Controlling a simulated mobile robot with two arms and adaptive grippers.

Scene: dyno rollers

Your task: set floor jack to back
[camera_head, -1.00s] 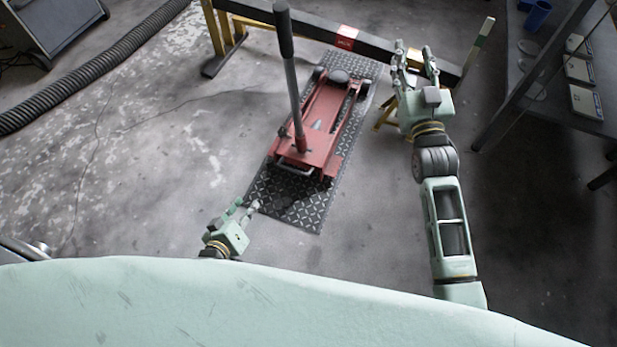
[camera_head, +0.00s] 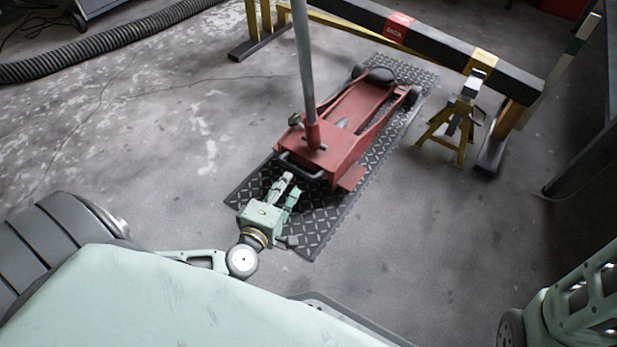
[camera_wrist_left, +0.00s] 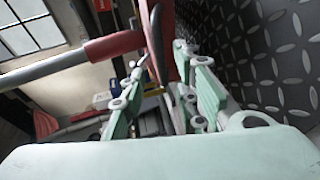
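The red floor jack (camera_head: 345,150) sits on a dark diamond-plate mat (camera_head: 312,225). Its long grey handle (camera_head: 305,70) stands nearly upright from the near end. A dark bar (camera_head: 300,171) crosses that near end low down. My left gripper (camera_head: 287,182) is low over the near part of the mat, its fingertips close to the bar. I cannot tell whether they touch. In the left wrist view its fingers (camera_wrist_left: 163,90) are apart, with red jack parts (camera_wrist_left: 160,38) just beyond them. My right arm shows at the lower right edge; its gripper is out of frame.
A dark beam (camera_head: 450,53) on yellow legs stands behind the jack's far end. A yellow jack stand (camera_head: 455,125) is right of the mat. A ribbed hose (camera_head: 110,42) lies at the back left. Floor left of the mat is clear.

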